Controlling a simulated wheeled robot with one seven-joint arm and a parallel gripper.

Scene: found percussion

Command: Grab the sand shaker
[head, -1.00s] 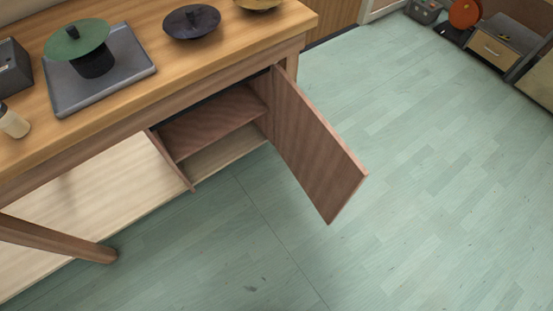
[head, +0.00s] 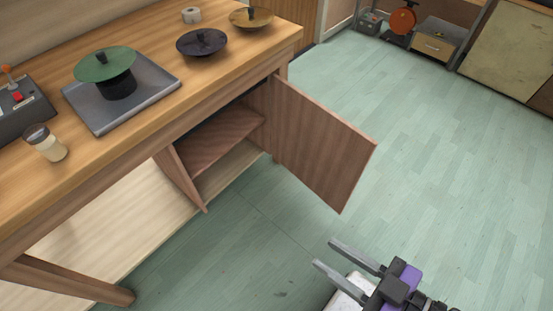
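A small jar with a dark lid and pale contents, which looks like the sand shaker (head: 48,145), stands upright on the wooden worktop (head: 150,130) near its front edge at the left. My gripper (head: 335,254) is at the bottom right, over the floor and well apart from the jar. Its two grey fingers are spread, with nothing between them.
A green lid on a dark pot (head: 118,86) stands on a grey tray (head: 150,105). A dark lid (head: 202,42), a brass lid (head: 251,17) and a control box (head: 18,105) are also on the worktop. An open cabinet door (head: 318,145) juts out between my gripper and the worktop.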

